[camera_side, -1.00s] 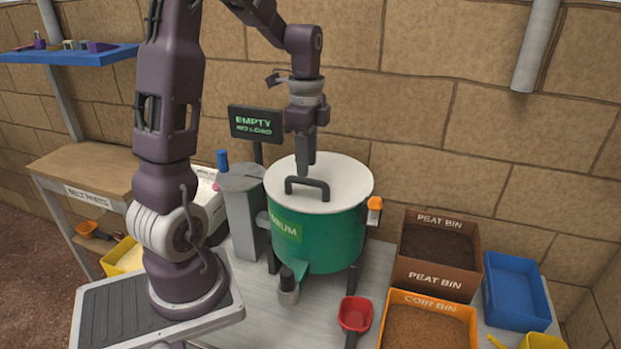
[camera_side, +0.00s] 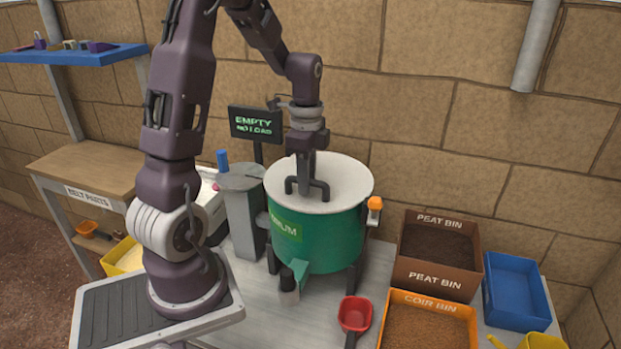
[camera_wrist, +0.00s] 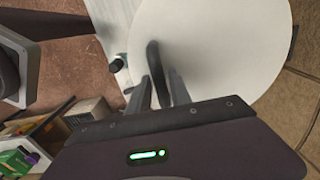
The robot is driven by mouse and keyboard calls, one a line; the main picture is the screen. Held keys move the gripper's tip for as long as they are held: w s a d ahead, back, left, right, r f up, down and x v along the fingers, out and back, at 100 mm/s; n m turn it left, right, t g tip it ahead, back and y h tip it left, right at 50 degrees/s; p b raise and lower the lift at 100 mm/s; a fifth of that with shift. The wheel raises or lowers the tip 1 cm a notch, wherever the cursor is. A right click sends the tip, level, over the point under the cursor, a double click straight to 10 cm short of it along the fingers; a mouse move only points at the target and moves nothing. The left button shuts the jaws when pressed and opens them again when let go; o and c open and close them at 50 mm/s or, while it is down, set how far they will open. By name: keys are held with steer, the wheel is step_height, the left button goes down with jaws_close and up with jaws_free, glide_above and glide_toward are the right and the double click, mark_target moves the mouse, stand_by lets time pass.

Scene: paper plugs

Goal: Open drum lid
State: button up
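The green drum (camera_side: 335,240) stands on legs on the table, with its round white lid (camera_side: 345,175) lying flat on top. A dark arched handle (camera_side: 321,190) stands on the lid; the handle also shows in the wrist view (camera_wrist: 153,55) against the white lid (camera_wrist: 220,45). My gripper (camera_side: 306,192) points down at the handle from above. In the wrist view, my gripper's fingers (camera_wrist: 158,76) are apart, on either side of the handle bar. Whether they touch it is hard to tell.
A sign (camera_side: 256,124) reading "EMPTY NO LOAD" stands behind the drum. A grey column box (camera_side: 242,215) is close at its left. A red scoop (camera_side: 355,314), peat bin (camera_side: 438,252), coir bin (camera_side: 428,325) and blue tray (camera_side: 516,290) are at the right.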

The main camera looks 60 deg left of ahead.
jaws_close()
step_height(320, 180, up, 6)
steer(key=w+a, duration=0.1)
steer(key=shift+w+a+r, duration=0.25)
steer(key=shift+w+a, duration=0.15)
step_height(320, 180, up, 5)
steer(key=w+a, duration=0.2)
steer(key=a, duration=0.1)
steer(key=shift+w+r, duration=0.15)
steer(key=shift+w, duration=0.25)
